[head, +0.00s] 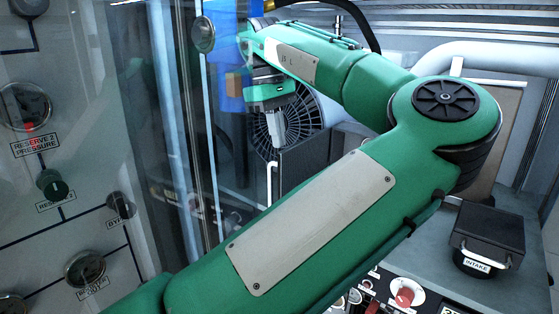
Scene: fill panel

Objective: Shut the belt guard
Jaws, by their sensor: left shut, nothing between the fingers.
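A clear panel with an upright metal frame (181,150) stands left of centre and seems to be the belt guard. A round knob (203,35) sits near its top. I cannot tell its hinge side or how far open it is. My left gripper (272,132) points down just right of the frame, in front of a round black grille (308,112). Its fingers are shut and empty, and it looks apart from the panel. My left arm covers much of the middle. My right gripper is out of view.
A gauge panel (60,110) with several dials and knobs fills the left. A black box labelled INTAKE (487,236) stands on the grey bench at the right. A red button (404,296) is at the bottom. A white pipe (490,58) runs behind my arm's elbow.

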